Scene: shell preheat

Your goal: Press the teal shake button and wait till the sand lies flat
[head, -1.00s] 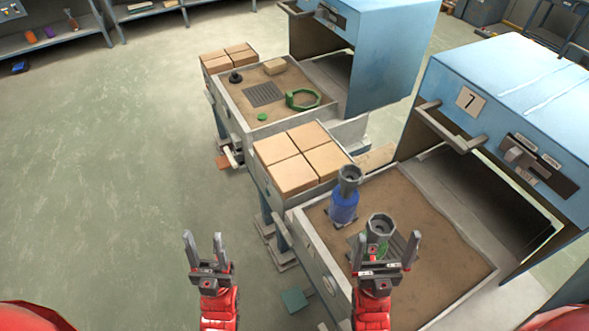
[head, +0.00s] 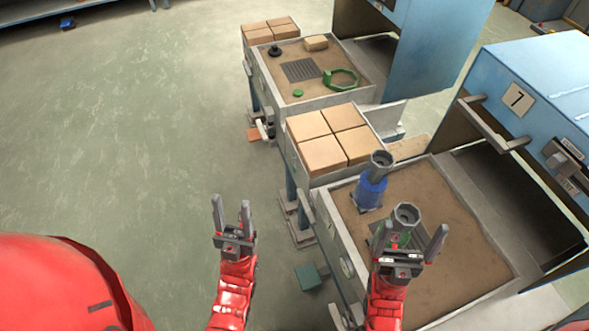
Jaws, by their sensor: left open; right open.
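The teal square button (head: 311,276) sits low by the near sand box's left side, close to the floor. The near box's sand (head: 450,220) looks fairly even, but fine relief is hard to tell. A blue and grey piece (head: 371,190) and a grey octagonal-topped piece (head: 405,214) stand upright in it. My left gripper (head: 232,208) is open and empty, left of and above the button in the picture, apart from it. My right gripper (head: 411,238) is open in front of the octagonal piece and partly hides it; contact cannot be told.
Tan blocks (head: 330,137) sit on a shelf behind the near box. A second sand box (head: 318,98) stands further back. A blue oven (head: 535,110) marked 7 stands at right. The floor (head: 140,140) at left is clear.

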